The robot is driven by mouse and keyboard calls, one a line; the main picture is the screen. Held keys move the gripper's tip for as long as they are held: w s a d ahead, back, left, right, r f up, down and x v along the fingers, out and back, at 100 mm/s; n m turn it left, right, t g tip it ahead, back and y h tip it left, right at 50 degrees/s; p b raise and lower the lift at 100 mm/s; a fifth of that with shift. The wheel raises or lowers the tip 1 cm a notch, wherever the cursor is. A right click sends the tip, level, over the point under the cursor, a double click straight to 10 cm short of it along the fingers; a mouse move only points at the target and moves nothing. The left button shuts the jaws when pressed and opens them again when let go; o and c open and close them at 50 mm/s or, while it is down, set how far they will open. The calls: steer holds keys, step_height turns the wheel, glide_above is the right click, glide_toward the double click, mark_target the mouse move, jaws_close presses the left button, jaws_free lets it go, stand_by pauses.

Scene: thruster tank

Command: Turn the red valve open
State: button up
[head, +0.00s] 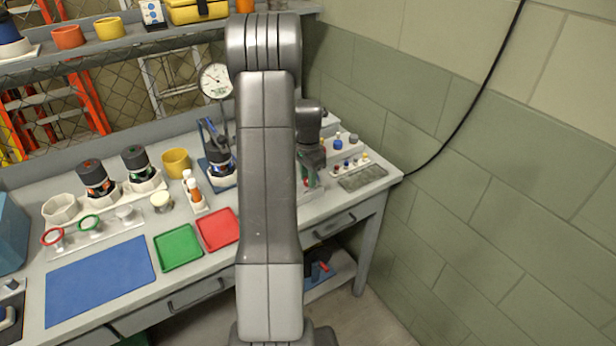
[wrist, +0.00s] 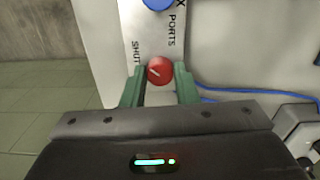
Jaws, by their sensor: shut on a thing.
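The red valve (wrist: 160,70) is a round knob with a white pointer line, seen in the wrist view on a pale panel. The line runs at a slant across the knob. The word SHUT is printed on the panel to its left, and PORTS above it to the right. My gripper (wrist: 159,88) has its two green fingers on either side of the knob and is shut on it. In the head view my gripper (head: 312,178) is at the right end of the bench, partly hidden behind my arm; the valve cannot be told clearly there.
A blue knob (wrist: 158,4) sits above on the same panel, and a blue cable (wrist: 235,97) runs to the right. In the head view a green tray (head: 178,247), a red tray (head: 218,230) and a blue mat (head: 100,280) lie on the bench. A wall stands at right.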

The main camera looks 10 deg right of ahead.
steer(key=n+b, duration=0.1)
steer(key=n, duration=0.3)
steer(key=n+b, duration=0.1)
steer(key=n, duration=0.3)
steer(key=n+b, duration=0.1)
steer(key=n, duration=0.4)
steer(key=shift+n+b, duration=0.3)
steer(key=shift+n, duration=1.8)
steer(key=o, duration=1)
step_height(320, 180, up, 14)
steer(key=shift+f+b, duration=0.1)
steer(key=shift+b, duration=0.25)
